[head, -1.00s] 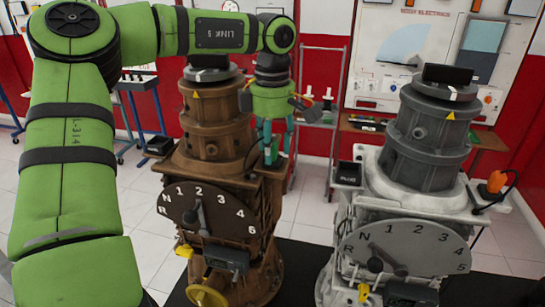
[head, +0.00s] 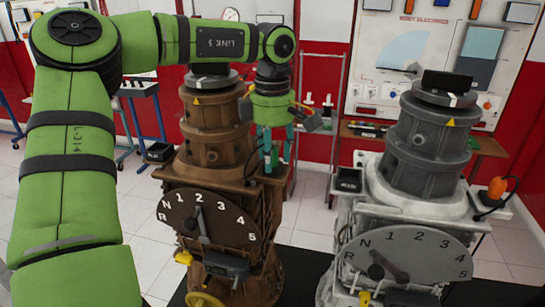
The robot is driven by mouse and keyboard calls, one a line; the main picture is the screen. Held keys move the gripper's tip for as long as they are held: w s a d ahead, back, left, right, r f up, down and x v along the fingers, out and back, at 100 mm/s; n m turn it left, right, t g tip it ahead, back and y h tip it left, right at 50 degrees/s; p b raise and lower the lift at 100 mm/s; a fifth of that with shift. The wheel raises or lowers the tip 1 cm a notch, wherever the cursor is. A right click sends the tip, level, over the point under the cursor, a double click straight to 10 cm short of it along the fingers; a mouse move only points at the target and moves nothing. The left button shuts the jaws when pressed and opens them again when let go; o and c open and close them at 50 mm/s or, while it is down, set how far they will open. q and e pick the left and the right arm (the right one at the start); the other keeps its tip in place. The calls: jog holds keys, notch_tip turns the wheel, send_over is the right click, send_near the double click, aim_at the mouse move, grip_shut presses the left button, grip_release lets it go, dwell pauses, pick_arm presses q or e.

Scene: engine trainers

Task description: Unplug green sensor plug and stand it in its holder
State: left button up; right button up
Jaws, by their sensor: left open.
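My left gripper (head: 277,165) points down at the right side of the brown engine trainer (head: 215,143). Its teal fingers are apart, over the small ledge there. Something green shows between and behind the fingers; it may be the green sensor plug, but the fingers cover most of it. I cannot tell whether they touch it. A black open-topped box (head: 159,153), which looks like the plug holder, sits on the left side of the brown trainer. Its inside looks empty. My right gripper is not in view.
A grey trainer (head: 425,150) stands to the right, with an orange plug (head: 497,187) and its own black box (head: 348,181). Both trainers have numbered dials with levers. Shelving and a red wall stand behind. A gap lies between the trainers.

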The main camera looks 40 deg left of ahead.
aim_at(272, 148)
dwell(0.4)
pick_arm(q)
grip_shut()
jog(key=shift+r+p, duration=0.9)
jog(key=shift+r, duration=0.15)
jog(key=shift+r+p, duration=0.5)
jog(key=shift+r, duration=1.45)
